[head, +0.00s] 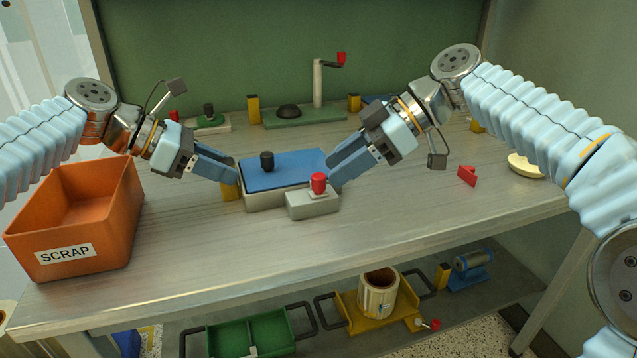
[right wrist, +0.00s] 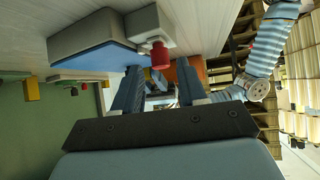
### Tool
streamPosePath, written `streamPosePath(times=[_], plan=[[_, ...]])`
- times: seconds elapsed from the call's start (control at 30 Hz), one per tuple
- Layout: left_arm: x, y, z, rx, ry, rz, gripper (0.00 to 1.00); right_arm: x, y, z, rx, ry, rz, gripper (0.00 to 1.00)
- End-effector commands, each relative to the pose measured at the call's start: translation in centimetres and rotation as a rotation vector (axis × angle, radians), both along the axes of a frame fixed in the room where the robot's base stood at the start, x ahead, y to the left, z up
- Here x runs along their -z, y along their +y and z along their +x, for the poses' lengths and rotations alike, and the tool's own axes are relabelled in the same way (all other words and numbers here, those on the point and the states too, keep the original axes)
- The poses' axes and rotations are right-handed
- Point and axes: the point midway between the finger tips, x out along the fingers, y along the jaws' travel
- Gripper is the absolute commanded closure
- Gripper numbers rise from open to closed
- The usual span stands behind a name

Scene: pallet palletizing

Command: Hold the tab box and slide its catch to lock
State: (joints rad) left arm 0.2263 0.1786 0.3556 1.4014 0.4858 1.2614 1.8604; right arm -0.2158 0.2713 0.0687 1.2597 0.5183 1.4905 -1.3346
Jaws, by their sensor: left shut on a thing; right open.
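The tab box (head: 252,200) is a grey body with a blue top (head: 285,166) and a black knob (head: 267,161), near the middle of the bench. A grey catch block (head: 312,205) with a red knob (head: 319,183) sits at its front right. A yellow tab (head: 230,190) shows at its left end. My left gripper (head: 236,176) is shut at that end, apparently on the tab; its fingers hide the contact. My right gripper (head: 332,172) is open beside the box's right end, behind the red knob. In the right wrist view the red knob (right wrist: 160,55) shows near the open fingers (right wrist: 158,85).
An orange scrap bin (head: 120,235) stands at the left. A green-based crank fixture (head: 310,117) stands at the back. A red piece (head: 467,176) and a pale yellow disc (head: 526,166) lie at the right. The bench front is clear. A lower shelf holds trays.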

Motion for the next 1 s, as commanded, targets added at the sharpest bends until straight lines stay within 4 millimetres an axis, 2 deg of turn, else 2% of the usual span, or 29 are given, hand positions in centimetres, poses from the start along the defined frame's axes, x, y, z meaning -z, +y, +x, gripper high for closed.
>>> streamPosePath(times=[0.23,0.57,0.6,0.87,1.0], plan=[[0.0,0.0,0.0,0.000,0.000,0.000,1.00,1.5,2.0,-0.1,-0.001,0.001,0.000,0.59],[0.0,0.0,0.0,0.000,0.000,0.000,1.00,1.8,2.3,-0.1,0.000,0.000,0.000,0.59],[0.0,0.0,0.0,0.000,0.000,0.000,1.00,1.8,2.3,-0.1,0.000,0.000,0.000,0.60],[0.0,0.0,0.0,0.000,0.000,0.000,1.00,1.8,2.3,-0.1,0.000,0.000,0.001,1.00],[0.0,0.0,0.0,0.000,0.000,0.000,1.00,1.8,2.4,-0.1,0.000,0.000,0.001,1.00]])
